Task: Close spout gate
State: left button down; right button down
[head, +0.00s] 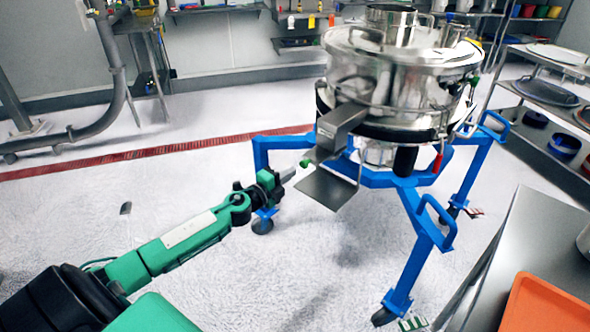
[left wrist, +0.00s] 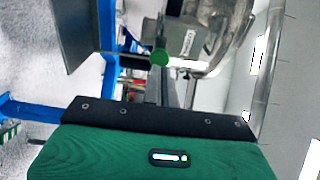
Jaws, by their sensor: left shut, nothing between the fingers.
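The steel powder sifter (head: 395,85) stands on a blue wheeled frame. Its grey spout (head: 343,122) slopes down to the lower left. A flat grey gate plate (head: 327,188) sticks out below the spout's mouth, and it also shows as a dark panel in the left wrist view (left wrist: 82,38). A small green knob (head: 305,163) sits at the gate's left side and appears near the middle of the left wrist view (left wrist: 159,57). My left gripper (head: 289,174) is shut and empty, close to the knob; I cannot tell whether it touches. My right gripper is out of view.
The blue frame legs (head: 419,245) stand around and below the spout. A steel table with an orange tray (head: 548,305) is at the lower right. Shelves (head: 545,110) stand at the right. The floor left of the sifter is mostly clear.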

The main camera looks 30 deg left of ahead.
aim_at(309, 158)
pick_arm(q)
jog(key=shift+w+d, duration=0.15)
jog(key=shift+w, duration=1.25)
jog(key=shift+w+d, duration=0.1)
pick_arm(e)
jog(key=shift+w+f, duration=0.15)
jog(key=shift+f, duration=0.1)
pick_arm(q)
jog(key=w, duration=0.4)
jog(key=w+d, duration=0.1)
jog(key=w, duration=0.1)
jog(key=shift+w, duration=0.15)
jog(key=shift+a+r, duration=0.1)
jog(key=shift+r, duration=0.15)
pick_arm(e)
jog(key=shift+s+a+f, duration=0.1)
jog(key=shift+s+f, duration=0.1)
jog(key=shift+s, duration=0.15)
